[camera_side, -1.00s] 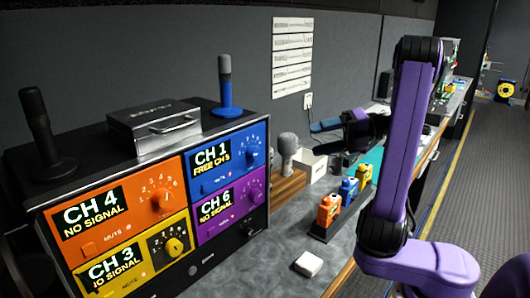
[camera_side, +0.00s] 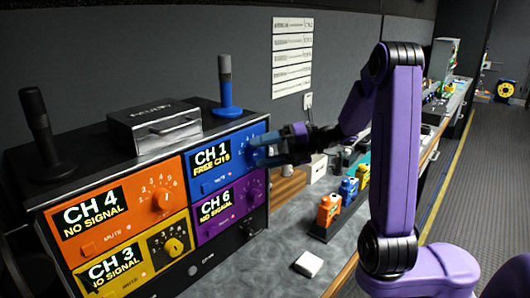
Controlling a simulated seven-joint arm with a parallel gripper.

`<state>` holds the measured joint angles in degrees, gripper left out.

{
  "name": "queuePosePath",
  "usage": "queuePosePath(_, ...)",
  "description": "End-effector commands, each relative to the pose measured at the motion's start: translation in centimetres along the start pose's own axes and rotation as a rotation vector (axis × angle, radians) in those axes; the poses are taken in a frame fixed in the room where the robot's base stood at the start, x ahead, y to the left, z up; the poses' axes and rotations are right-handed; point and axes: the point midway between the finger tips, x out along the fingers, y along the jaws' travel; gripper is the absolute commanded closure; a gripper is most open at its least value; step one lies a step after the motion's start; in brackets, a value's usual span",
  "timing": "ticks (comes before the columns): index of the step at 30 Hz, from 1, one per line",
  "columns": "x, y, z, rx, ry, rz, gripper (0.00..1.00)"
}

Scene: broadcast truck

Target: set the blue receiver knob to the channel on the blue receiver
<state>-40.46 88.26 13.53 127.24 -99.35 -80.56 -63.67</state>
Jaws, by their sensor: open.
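The blue receiver (camera_side: 208,184) is the upper right panel of the rack. Its display (camera_side: 211,158) reads "CH 1" with a smaller line "FREE CH" and a digit that looks like 5 but is too small to be sure of. My gripper (camera_side: 259,150) is open at the right side of this panel, with its fingers pointing left at the blue knob. The fingers cover most of the knob, so its pointer is hidden. I cannot tell whether the fingers touch it.
The orange receiver (camera_side: 130,207), yellow receiver (camera_side: 146,268) and purple receiver (camera_side: 208,228) surround the blue one. Microphones (camera_side: 226,88) and a metal box (camera_side: 153,124) stand on top. Orange, blue and yellow packs (camera_side: 328,210) and a white block (camera_side: 308,264) are on the counter.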

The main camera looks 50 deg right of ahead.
Motion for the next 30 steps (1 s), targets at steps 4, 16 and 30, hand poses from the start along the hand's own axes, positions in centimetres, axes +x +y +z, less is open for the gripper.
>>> queuePosePath(4, 0.04, 0.00, 0.01, 0.000, 0.000, 0.000, 0.39)
queuePosePath(16, 0.00, -0.01, 0.01, 0.001, 0.000, 0.001, 0.95)
queuePosePath(30, 0.00, -0.37, 0.03, 0.143, -0.001, 0.138, 0.95)
